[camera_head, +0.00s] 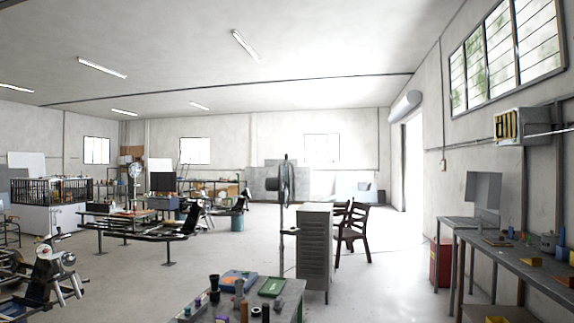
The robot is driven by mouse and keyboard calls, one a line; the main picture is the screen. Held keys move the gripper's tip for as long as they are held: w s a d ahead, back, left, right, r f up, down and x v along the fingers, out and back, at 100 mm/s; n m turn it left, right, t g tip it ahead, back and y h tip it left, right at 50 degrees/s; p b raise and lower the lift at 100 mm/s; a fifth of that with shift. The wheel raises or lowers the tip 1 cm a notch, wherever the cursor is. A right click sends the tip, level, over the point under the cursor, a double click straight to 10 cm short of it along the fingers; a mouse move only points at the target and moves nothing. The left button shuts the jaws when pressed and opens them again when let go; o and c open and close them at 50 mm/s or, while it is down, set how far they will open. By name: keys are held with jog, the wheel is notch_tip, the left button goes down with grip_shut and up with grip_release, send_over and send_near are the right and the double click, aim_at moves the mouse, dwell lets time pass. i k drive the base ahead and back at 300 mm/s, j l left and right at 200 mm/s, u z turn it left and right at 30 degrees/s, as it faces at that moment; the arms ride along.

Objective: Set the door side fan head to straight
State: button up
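A dark standing pedestal fan (287,184) is near the middle of the view, beside a grey drawer cabinet. Its head is seen nearly edge-on, with the round cage to the right of the pole. It stands on the side toward the bright doorway (405,165) at the right. A second fan (135,171) shows small at the far left, its round face more toward me. I cannot tell its exact tilt. My gripper is not in view.
The grey cabinet (314,250) and a dark wooden chair (353,230) stand right of the middle fan. A table with small tools (290,300) is in front. A workbench (535,270) lines the right wall. Open floor (390,275) lies between them.

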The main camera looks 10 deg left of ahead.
aim_at(271, 184)
jog(key=i+z, duration=0.1)
jog(key=i, duration=1.5)
jog(key=i+u, duration=0.15)
jog(key=i, duration=0.35)
jog(key=i+l+u, duration=0.1)
jog(key=i, duration=0.45)
jog(key=i+l+u, duration=0.15)
jog(key=i, duration=0.35)
jog(key=i+l+u, duration=0.15)
jog(key=i+u, duration=0.2)
jog(key=u, duration=0.15)
jog(key=i+l+u, duration=0.25)
jog(key=u, duration=0.2)
jog(key=i+l+u, duration=0.25)
jog(key=l+u, duration=0.25)
jog(key=i+l+u, duration=0.2)
jog(key=l+u, duration=0.25)
jog(key=j, duration=0.15)
